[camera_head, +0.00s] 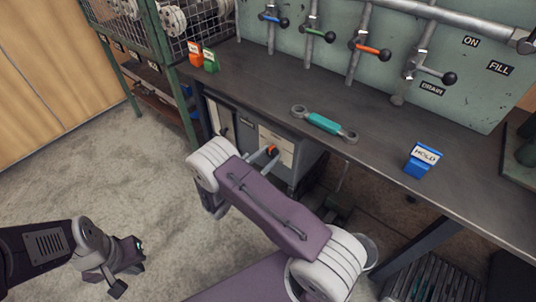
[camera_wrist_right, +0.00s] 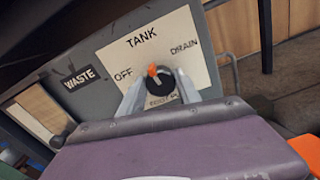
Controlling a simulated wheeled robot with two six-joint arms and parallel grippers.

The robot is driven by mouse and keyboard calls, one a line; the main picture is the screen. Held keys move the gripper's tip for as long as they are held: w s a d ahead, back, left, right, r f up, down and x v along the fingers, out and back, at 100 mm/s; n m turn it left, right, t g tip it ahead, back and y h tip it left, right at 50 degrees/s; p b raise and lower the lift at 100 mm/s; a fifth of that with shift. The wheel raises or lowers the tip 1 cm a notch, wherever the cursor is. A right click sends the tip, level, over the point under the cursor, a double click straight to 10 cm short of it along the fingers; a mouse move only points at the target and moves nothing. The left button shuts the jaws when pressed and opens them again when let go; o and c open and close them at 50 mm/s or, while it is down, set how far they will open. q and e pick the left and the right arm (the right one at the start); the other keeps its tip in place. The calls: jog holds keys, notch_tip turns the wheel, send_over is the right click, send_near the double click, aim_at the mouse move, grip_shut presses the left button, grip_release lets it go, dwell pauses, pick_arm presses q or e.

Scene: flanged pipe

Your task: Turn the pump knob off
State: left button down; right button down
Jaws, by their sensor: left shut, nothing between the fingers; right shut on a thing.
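A black knob with an orange pointer (camera_wrist_right: 153,71) sits on a pale plate (camera_wrist_right: 185,35) headed TANK in the right wrist view. OFF is printed left of the knob, DRAIN to its upper right; a lower word is partly hidden. The pointer is towards the top of the knob. My right gripper (camera_wrist_right: 158,88) is shut on the knob, one finger on each side. In the head view the orange of the knob (camera_head: 272,149) shows at the cabinet front below the bench. My left gripper (camera_head: 116,284) is shut and empty, low over the floor at the left.
Levers with coloured handles line the back panel (camera_head: 300,50). A WASTE label (camera_wrist_right: 79,77) is left of the plate. Floor at left is clear.

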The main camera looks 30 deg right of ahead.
jog(key=shift+r+n+p, duration=0.2)
jog(key=shift+n+p, duration=0.55)
jog(key=shift+n, duration=0.15)
jog(key=n+p, duration=0.1)
jog(key=n, duration=0.1)
jog(key=shift+f+n+p, duration=0.1)
jog(key=shift+n+p, duration=0.2)
jog(key=shift+p, duration=0.1)
jog(key=n+p, duration=0.1)
jog(key=n, duration=0.2)
jog(key=shift+w+f, duration=0.1)
jog(key=shift+f+n+p, duration=0.1)
jog(key=shift+n+p, duration=0.4)
jog(key=shift+n, duration=1.3)
jog(key=c, duration=0.8)
grip_release()
jog(key=shift+w+a, duration=0.1)
jog(key=shift+c, duration=0.2)
